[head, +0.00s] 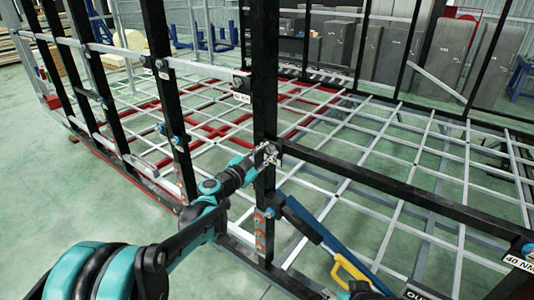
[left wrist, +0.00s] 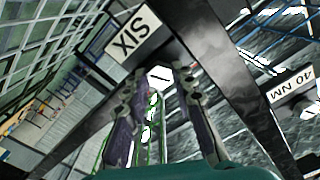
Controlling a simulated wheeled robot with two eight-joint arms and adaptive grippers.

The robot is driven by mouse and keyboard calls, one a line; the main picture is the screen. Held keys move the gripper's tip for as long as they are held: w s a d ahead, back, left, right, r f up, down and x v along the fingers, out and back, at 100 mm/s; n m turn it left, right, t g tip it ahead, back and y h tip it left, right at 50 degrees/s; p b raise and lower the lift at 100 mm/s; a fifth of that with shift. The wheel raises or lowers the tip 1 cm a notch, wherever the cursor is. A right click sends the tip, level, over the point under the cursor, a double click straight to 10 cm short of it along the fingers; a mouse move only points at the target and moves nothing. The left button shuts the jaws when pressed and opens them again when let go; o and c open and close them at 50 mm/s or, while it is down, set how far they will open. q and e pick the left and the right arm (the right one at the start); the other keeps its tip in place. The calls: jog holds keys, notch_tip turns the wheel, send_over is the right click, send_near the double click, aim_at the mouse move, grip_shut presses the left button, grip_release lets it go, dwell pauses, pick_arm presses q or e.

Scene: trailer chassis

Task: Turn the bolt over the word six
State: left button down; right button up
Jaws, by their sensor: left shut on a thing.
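My left gripper (head: 268,153) reaches in from the lower left to the black upright post (head: 264,95), at the joint with a black crossbar (head: 370,185). In the left wrist view, its two fingers (left wrist: 160,82) are closed around the bolt over the word six (left wrist: 159,76), a pale hexagonal head on the dark frame. The white label reading SIX (left wrist: 133,33) shows upside down beside the bolt. In the head view, the gripper partly hides this label and the bolt.
Other black posts (head: 170,100) with bolts and labels stand to the left. A white grid of bars (head: 380,130) spreads behind. A blue bar (head: 318,228) and a yellow handle (head: 352,272) are at lower right. A 40 NM label (left wrist: 291,88) shows in the left wrist view.

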pick_arm(q)
jog(key=shift+s, duration=0.1)
jog(key=c, duration=1.3)
grip_release()
jog(key=shift+o, duration=0.4)
jog(key=shift+s, duration=0.1)
jog(key=shift+a, duration=0.1)
jog(key=shift+s+a, duration=0.2)
jog(key=shift+s, duration=0.05)
jog(key=v, duration=1.1)
jog(key=shift+s, duration=0.2)
